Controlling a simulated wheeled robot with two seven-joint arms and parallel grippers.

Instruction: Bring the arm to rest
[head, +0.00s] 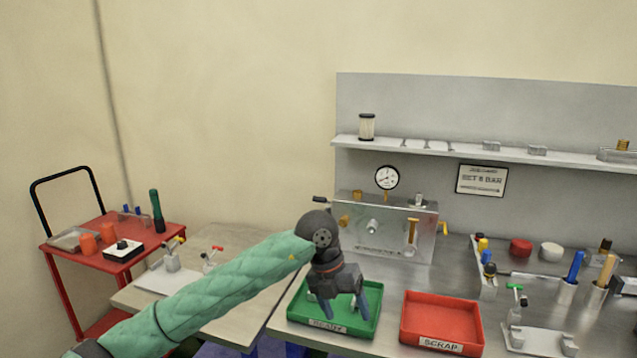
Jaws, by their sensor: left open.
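My left arm, in a green quilted sleeve, reaches in from the lower left of the head view. My left gripper (345,308) points down over the green tray (305,314) labelled READY. Its two fingers are spread apart, and I see nothing between them. The gripper hides part of the tray's inside. I cannot tell whether the fingertips touch the tray floor. My right gripper is not in view.
A red SCRAP tray (408,330) stands right of the green tray. Behind is a metal panel (390,235) with a gauge (386,178). A red cart (135,252) stands left. Tools and fittings crowd the bench's right. A shelf (470,152) runs above.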

